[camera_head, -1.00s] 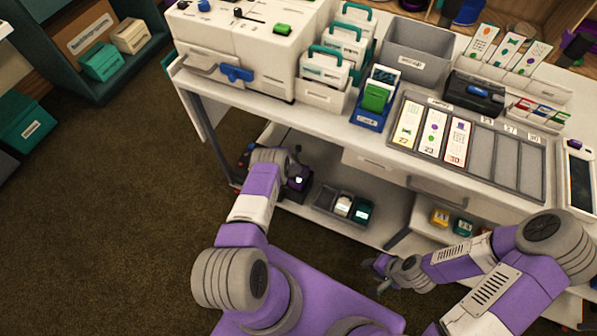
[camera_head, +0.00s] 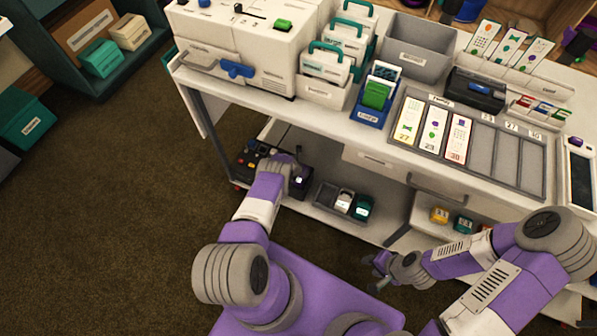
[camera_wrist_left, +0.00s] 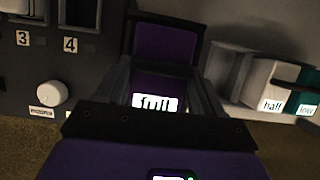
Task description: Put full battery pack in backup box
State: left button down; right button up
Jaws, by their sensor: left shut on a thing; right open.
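A purple battery pack (camera_wrist_left: 155,103) with a white label reading "full" is between the fingers of my left gripper (camera_wrist_left: 163,78), which is shut on it. In the head view my left gripper (camera_head: 299,174) is on the lower shelf, between a dark charger (camera_head: 255,158) and a grey tray (camera_head: 326,196); the hand and wrist partly hide the pack there. The tray holds a white pack (camera_wrist_left: 266,88) labelled "half" and a teal pack (camera_wrist_left: 308,100) labelled "low". I cannot make out a backup box label. My right gripper (camera_head: 374,272) is open and empty, low in front of the table.
The charger has numbered slots and a white knob (camera_wrist_left: 51,94), close left of my left gripper. The tabletop (camera_head: 330,120) above the shelf is crowded with a white machine (camera_head: 240,45), caddies and a card rack.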

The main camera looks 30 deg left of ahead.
pick_arm(q)
jog(key=shift+w+f, duration=0.1)
dwell(0.5)
jog(key=shift+c, duration=0.8)
grip_release()
jog(key=shift+o, duration=0.5)
jog(key=shift+f, duration=0.15)
jog(key=p+v, duration=0.6)
jog(key=shift+r, duration=0.2)
jog(key=shift+p+v, duration=0.55)
jog(key=shift+v, duration=0.2)
